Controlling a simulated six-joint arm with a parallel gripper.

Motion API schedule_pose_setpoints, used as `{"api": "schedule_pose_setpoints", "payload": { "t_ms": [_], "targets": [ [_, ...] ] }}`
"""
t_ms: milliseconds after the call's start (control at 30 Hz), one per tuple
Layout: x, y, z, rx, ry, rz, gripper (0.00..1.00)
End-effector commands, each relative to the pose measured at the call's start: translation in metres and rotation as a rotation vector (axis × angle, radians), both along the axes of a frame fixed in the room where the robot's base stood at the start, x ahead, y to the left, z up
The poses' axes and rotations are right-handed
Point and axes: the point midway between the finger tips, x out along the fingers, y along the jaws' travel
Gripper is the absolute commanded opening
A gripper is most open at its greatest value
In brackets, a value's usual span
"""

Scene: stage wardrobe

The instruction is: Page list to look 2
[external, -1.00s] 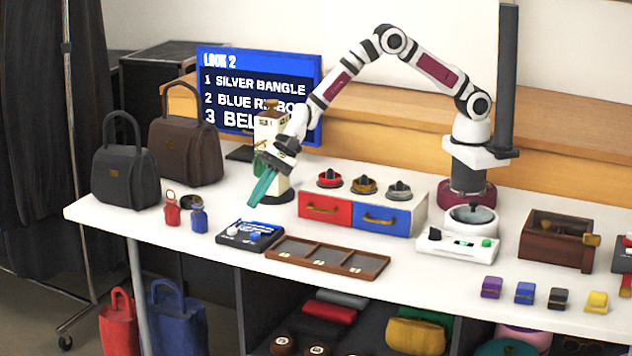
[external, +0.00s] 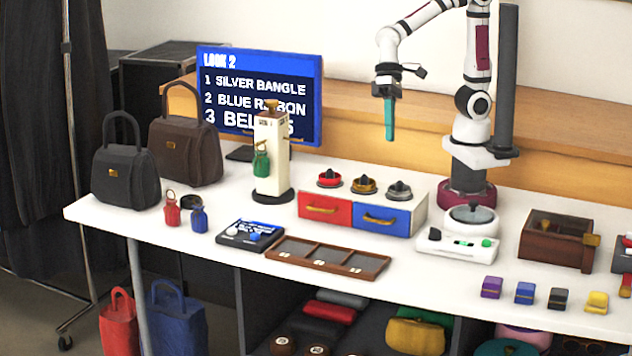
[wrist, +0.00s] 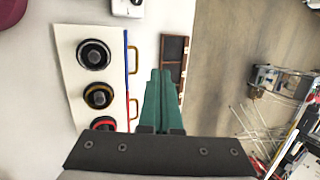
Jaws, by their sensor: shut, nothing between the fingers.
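A screen (external: 262,70) at the back left reads LOOK 2, with lines 1 SILVER BANGLE, 2 BLUE RIBBON and a third line partly hidden behind a white post (external: 270,150). A small dark control panel (external: 250,235) with a blue and a white button lies near the front edge of the table. My gripper (external: 389,138) points down in the air above and behind the drawer unit, its green fingers together and empty. In the wrist view my gripper (wrist: 160,80) shows shut fingers over the table edge.
A drawer unit (external: 340,205) with red and blue drawers carries red, gold and silver knobs. A three-section wooden tray (external: 290,248) lies at the front. Two handbags (external: 126,178) stand at the left. Small coloured boxes (external: 525,292) line the right front.

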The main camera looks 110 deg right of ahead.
Motion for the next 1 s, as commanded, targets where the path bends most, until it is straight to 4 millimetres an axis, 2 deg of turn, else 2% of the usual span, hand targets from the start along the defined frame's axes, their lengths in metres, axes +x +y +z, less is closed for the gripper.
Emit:
{"api": "schedule_pose_setpoints", "payload": {
  "t_ms": [33, 100, 200, 267, 367, 1000],
  "targets": [
    [-0.040, -0.009, 0.000, -0.066, 0.012, 0.079, 0.00],
    [-0.091, -0.026, -0.007, -0.162, 0.045, 0.177, 0.00],
    [-0.138, -0.046, -0.017, -0.261, 0.088, 0.261, 0.00],
    [-0.152, -0.053, -0.021, -0.296, 0.102, 0.286, 0.00],
    [-0.161, -0.058, -0.023, -0.318, 0.113, 0.301, 0.00],
    [-0.159, -0.058, -0.023, -0.316, 0.111, 0.298, 0.00]
  ]
}}
